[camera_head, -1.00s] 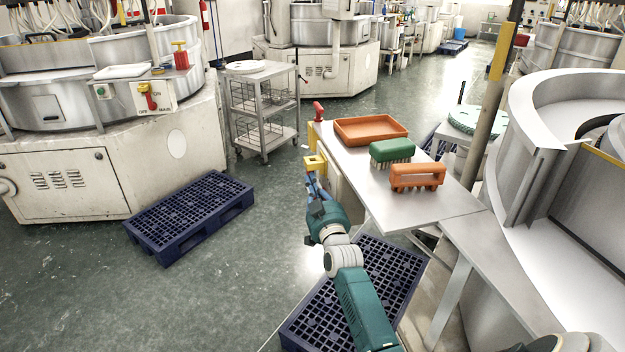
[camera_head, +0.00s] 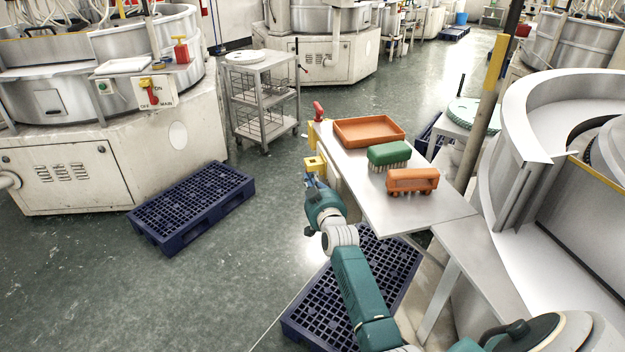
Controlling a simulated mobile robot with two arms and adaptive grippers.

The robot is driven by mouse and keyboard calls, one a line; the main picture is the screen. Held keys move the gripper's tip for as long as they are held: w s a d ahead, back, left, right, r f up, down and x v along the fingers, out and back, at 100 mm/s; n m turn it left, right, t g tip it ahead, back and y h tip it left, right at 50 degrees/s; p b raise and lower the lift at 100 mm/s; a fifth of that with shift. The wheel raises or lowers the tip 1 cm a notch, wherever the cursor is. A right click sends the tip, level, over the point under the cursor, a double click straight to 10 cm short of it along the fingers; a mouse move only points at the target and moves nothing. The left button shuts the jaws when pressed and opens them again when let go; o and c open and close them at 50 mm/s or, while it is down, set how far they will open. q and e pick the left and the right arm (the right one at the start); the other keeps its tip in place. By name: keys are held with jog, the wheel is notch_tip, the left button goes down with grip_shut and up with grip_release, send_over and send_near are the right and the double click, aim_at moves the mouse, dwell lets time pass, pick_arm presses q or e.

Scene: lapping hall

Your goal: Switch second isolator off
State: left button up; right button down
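One isolator is a red handle on a yellow base (camera_head: 149,92), on a white plate marked ON, OFF and MAIN on the left machine. A yellow fitting (camera_head: 314,163) sticks out from the left side of the near bench; I see it edge-on and no red handle shows clearly on it. My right gripper (camera_head: 312,181) is just below this yellow fitting, close to it. Its fingers are small and partly hidden by the wrist, so I cannot tell whether they touch it or how far they are apart. My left gripper is out of view.
The bench (camera_head: 400,212) carries an orange tray (camera_head: 368,131), a green brush (camera_head: 388,154) and an orange brush (camera_head: 412,181). A red handle (camera_head: 318,110) stands at its far left corner. A dark blue pallet (camera_head: 190,205) lies left; another (camera_head: 325,310) lies under my arm. Floor between is clear.

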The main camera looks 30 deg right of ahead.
jog(key=shift+w+d+f, duration=0.1)
jog(key=shift+w, duration=0.3)
dwell(0.3)
jog(key=v, duration=1.2)
